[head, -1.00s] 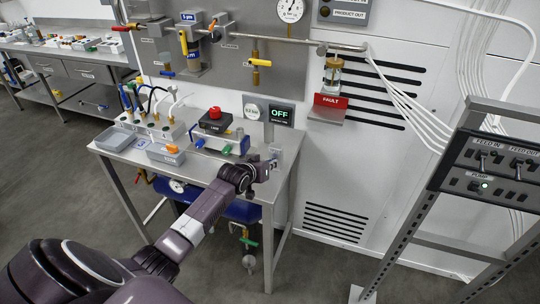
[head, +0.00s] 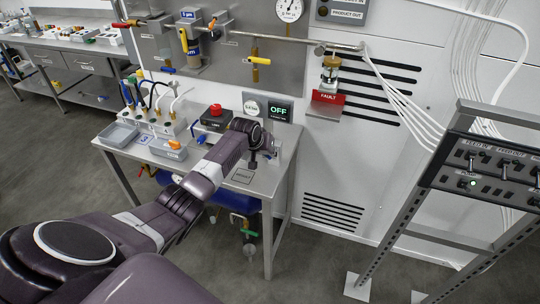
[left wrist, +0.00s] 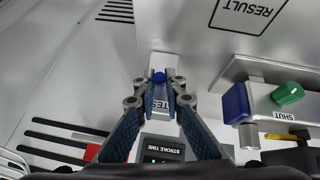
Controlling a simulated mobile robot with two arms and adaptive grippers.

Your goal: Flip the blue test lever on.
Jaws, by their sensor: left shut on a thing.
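The blue test lever (left wrist: 159,77) shows its round blue tip in the left wrist view, on a small pale block labelled TEST (left wrist: 161,101). My left gripper (left wrist: 158,86) has its fingertips on both sides of the lever, shut on it. In the head view my left gripper (head: 264,157) is at the right end of the steel table, by the pale block (head: 277,150); the lever is hidden there. The display (head: 279,111) behind it reads OFF. My right gripper is not in view.
A RESULT plate (left wrist: 246,14) lies bare.

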